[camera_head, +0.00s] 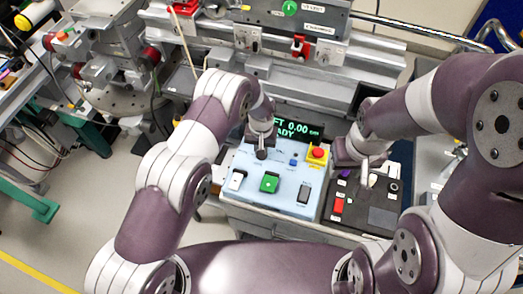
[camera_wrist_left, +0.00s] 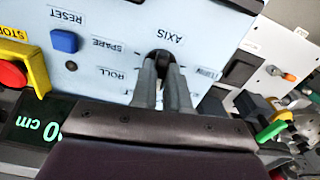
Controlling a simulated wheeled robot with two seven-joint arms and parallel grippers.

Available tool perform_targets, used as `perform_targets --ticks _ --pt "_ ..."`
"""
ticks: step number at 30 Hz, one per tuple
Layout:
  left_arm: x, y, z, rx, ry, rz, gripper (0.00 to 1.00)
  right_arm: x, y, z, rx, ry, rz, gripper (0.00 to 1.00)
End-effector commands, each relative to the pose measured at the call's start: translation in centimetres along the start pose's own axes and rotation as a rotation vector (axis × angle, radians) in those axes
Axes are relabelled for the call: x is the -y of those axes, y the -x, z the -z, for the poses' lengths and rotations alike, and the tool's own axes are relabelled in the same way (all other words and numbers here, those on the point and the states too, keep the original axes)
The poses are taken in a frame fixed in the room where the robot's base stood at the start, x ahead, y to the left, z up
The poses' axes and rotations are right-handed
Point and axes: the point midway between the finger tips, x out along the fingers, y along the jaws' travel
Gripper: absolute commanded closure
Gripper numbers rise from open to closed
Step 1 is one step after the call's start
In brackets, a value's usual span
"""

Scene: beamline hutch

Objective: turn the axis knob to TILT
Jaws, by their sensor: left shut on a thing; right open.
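The axis knob (camera_wrist_left: 160,56) is a small dark knob on a light blue panel (camera_wrist_left: 110,25), under the printed word AXIS. Labels SPARE and ROLL lie left of it in the left wrist view, and another label, too small to read, lies to its right. My left gripper (camera_wrist_left: 162,82) is shut on the knob. The fingers cover part of it, so I cannot tell which label it points to. In the head view my left gripper (camera_head: 261,151) is at the panel's upper left. My right gripper (camera_head: 364,172) is open over a black panel (camera_head: 382,216).
A green-lettered display (camera_head: 297,129) stands behind. Metal rails rise beyond.

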Motion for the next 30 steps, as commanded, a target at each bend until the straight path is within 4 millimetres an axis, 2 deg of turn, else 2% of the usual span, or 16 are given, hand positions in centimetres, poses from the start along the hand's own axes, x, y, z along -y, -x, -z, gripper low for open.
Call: perform_targets --ticks 3,15,30 --pt "0.0 -0.3 0.0 0.000 -0.093 0.000 1.00 0.0 -1.4 -0.2 0.000 0.000 0.000 0.57" --pt "0.1 -0.1 0.0 0.000 -0.363 0.000 1.00 0.0 -3.4 -0.4 0.000 0.000 0.000 0.57" --pt "0.1 0.1 0.1 0.000 -0.469 0.000 1.00 0.0 -4.0 -0.5 0.000 0.000 0.000 0.57"
